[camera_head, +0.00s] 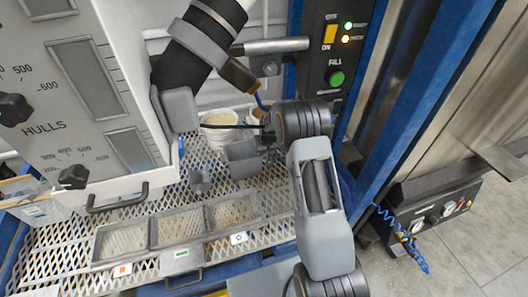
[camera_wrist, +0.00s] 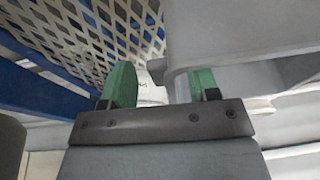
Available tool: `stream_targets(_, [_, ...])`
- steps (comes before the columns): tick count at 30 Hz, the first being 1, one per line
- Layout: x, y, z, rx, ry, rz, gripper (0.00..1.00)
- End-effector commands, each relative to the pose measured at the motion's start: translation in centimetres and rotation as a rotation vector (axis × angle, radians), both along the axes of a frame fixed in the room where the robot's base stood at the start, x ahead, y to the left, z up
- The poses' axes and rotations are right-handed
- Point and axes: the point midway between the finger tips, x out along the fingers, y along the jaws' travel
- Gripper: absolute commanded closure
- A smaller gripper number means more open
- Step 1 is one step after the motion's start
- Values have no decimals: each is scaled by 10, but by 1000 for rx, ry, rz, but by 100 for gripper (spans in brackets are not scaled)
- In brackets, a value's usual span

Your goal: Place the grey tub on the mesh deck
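My gripper's two green fingers (camera_wrist: 163,88) stand apart in the wrist view. A pale grey form with a rounded corner (camera_wrist: 240,30) overlaps the right finger's tip. I cannot tell whether this is the tub or a machine part. In the head view a grey boxy tub shape (camera_head: 243,160) stands over the mesh near the end of my arm, beside dark gripper parts. The gripper's contact with it is hidden. The white mesh deck (camera_head: 75,236) spreads below. It also shows at upper left in the wrist view (camera_wrist: 95,35).
A round white bucket (camera_head: 218,132) stands behind the grey shape. A smaller grey piece (camera_head: 200,180) is left of it. Framed compartments (camera_head: 178,228) line the front of the deck. The hulls dispenser (camera_head: 60,90) rises at left. A blue post (camera_head: 420,110) and control panel (camera_head: 335,60) flank the right.

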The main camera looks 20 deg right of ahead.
Motion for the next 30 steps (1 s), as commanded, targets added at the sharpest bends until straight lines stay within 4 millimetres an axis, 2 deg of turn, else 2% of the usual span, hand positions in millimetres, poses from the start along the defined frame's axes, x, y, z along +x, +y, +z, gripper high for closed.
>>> stream_targets(5, [0,0,1,0,0,0,45])
stream_targets(9, [-1,0,9,0,-1,0,45])
stream_targets(21, [-19,-4,81,-1,-3,-1,45])
stream_targets(30, [-28,-6,115,-1,-1,0,45])
